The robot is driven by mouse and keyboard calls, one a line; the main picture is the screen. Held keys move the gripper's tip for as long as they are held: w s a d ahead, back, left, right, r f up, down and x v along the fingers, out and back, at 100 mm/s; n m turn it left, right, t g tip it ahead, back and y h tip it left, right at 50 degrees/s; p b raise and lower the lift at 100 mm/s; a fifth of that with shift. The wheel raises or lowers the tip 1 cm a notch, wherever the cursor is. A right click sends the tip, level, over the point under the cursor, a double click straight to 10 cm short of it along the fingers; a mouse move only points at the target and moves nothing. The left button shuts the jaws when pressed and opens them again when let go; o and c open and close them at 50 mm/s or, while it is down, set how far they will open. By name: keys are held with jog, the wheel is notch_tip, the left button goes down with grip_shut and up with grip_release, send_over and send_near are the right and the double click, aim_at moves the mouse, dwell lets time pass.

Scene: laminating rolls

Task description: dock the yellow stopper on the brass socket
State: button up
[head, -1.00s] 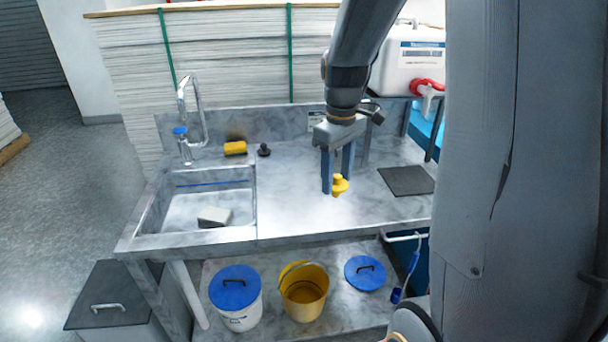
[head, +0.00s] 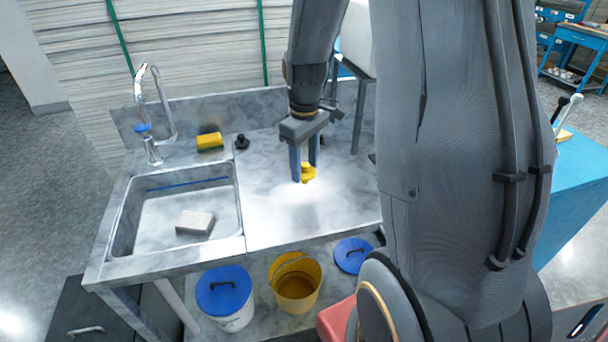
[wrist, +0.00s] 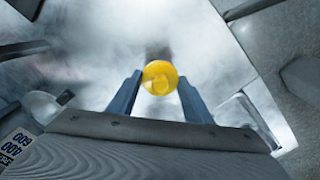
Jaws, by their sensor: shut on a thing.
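The yellow stopper (head: 308,173) is held between the two fingertips of my gripper (head: 304,174), above the steel counter to the right of the sink. In the wrist view the stopper (wrist: 158,70) shows as a round yellow piece with a small knob, between the finger ends of my gripper (wrist: 160,84). The fingers are shut on it. It appears to hang clear of the counter, with blurred steel behind it. I cannot make out the brass socket in either view; my arm covers the right part of the counter.
The sink (head: 119,228) holds a grey block (head: 195,222). A tap (head: 150,150), a yellow sponge (head: 209,141) and a small black stopper (head: 242,142) stand behind. A lidded bucket (head: 226,300) and a yellow bucket (head: 296,285) sit below. A blue bench (head: 572,205) is at right.

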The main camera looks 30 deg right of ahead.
aim_at(305, 177)
jog(key=shift+f+p, duration=0.4)
jog(key=shift+f, duration=1.6)
jog(key=o, duration=1)
jog(key=shift+f, duration=0.1)
